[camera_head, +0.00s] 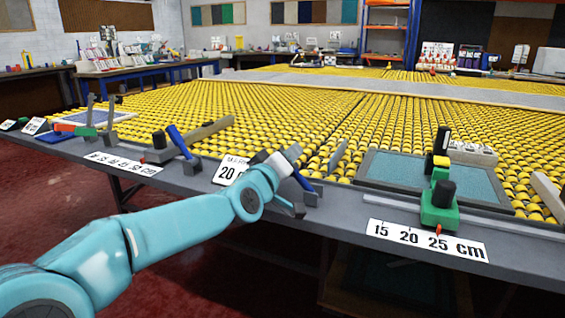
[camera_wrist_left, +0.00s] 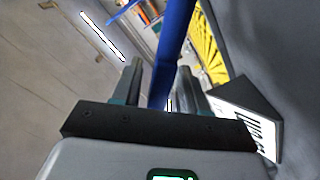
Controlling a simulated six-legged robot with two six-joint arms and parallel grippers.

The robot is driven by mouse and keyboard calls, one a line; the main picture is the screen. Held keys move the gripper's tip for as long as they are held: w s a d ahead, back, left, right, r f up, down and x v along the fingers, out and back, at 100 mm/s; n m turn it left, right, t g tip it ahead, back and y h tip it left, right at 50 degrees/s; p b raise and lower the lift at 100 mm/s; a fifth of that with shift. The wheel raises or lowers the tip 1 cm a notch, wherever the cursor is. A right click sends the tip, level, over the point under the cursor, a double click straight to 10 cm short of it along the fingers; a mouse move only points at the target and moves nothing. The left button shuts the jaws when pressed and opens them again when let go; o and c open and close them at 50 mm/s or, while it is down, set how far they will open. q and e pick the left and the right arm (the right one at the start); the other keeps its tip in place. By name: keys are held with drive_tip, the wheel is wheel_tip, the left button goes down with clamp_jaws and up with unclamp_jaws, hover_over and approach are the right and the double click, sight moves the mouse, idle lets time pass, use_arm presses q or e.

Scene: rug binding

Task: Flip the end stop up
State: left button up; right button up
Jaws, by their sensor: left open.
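In the left wrist view the blue bar (camera_wrist_left: 173,45) runs between the two fingers of the gripper (camera_wrist_left: 160,82). I cannot tell whether the fingers touch it. The gripper hides part of the bar. My right gripper is not in view.
Another blue bar (camera_head: 179,142) stands tilted further left along the edge. A green clamp with black knobs (camera_head: 440,199) and a scale sign (camera_head: 427,240) are to the right. A dark framed panel (camera_head: 432,174) lies behind. Yellow rollers (camera_head: 235,115) cover the table beyond.

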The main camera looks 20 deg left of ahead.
use_arm(q)
drive_tip(key=s+p, duration=0.1)
drive_tip(key=s, duration=1.5)
drive_tip(key=shift+a, duration=0.25)
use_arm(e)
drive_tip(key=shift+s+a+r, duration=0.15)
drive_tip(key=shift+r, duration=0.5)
use_arm(q)
drive_tip(key=shift+f, duration=0.1)
